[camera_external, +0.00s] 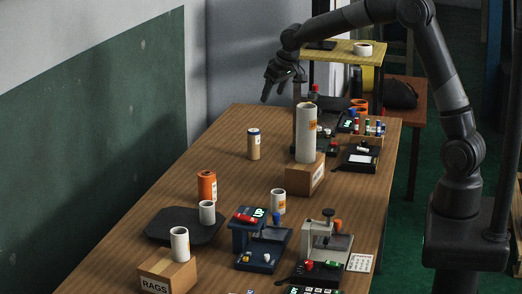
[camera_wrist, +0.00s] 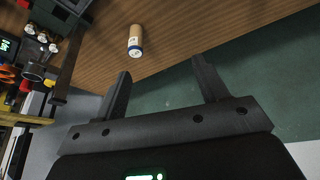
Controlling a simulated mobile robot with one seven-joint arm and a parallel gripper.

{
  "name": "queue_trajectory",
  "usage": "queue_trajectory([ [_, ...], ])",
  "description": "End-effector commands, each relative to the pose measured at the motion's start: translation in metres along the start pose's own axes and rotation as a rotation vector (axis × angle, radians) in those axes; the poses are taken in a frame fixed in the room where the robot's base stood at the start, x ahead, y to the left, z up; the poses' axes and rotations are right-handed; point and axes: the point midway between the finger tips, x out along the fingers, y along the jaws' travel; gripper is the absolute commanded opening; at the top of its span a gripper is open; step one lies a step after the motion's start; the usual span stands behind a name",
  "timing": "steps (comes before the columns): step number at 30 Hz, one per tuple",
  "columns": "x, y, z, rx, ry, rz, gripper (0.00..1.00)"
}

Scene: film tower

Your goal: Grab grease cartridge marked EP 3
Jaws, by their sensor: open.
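No EP 3 mark is readable in either view, so I cannot tell which cylinder is the cartridge. A tan cylinder with a dark blue cap (camera_external: 254,144) stands upright on the table; it also shows in the wrist view (camera_wrist: 136,42). A tall white cylinder (camera_external: 306,135) stands on a cardboard box. An orange cylinder (camera_external: 207,186) and a short white one (camera_external: 207,212) stand at the dark mat. Other white cylinders stand mid-table (camera_external: 278,201) and on the RAGS box (camera_external: 180,244). My gripper (camera_external: 270,88) is open and empty near the table's far end, apart from the cylinders.
The wooden table (camera_external: 225,150) is clear around the tan cylinder. The cardboard box (camera_external: 305,177), a blue device (camera_external: 258,250) and a grey device (camera_external: 325,240) stand on it. Small tools crowd the far right. A green-and-grey wall (camera_external: 90,130) runs along the left.

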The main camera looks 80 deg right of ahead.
Motion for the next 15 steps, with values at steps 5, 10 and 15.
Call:
queue_trajectory([
  [5, 0.074, 0.030, -0.029, 0.068, -0.018, 0.010, 0.67],
  [10, 0.137, 0.059, -0.045, 0.131, -0.028, 0.016, 0.67],
  [15, 0.178, 0.080, -0.051, 0.174, -0.032, 0.019, 0.67],
])
